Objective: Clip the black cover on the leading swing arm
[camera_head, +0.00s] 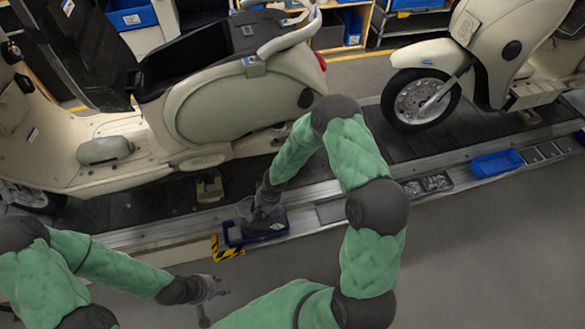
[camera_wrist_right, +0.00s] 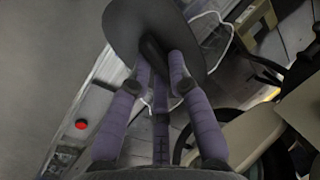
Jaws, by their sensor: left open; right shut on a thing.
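The black cover (camera_wrist_right: 140,25) is a dark, rounded, thin plate in the right wrist view. My right gripper (camera_wrist_right: 155,70) is shut on it with its purple fingers. In the head view my right gripper (camera_head: 264,207) points down over a small blue bin (camera_head: 232,238) on the conveyor's near edge; the cover cannot be told apart there. My left gripper (camera_head: 215,288) is open and empty, low and left of centre, apart from the conveyor. The leading cream scooter (camera_head: 220,110) stands at the left, facing left. Its swing arm cannot be made out clearly; my right arm covers part of its rear.
A second cream scooter (camera_head: 485,50) stands further right on the slat conveyor (camera_head: 130,210). Another blue bin (camera_head: 497,163) and metal part trays (camera_head: 428,184) line the near rail. Shelves with blue boxes stand behind. The grey floor at the lower right is clear.

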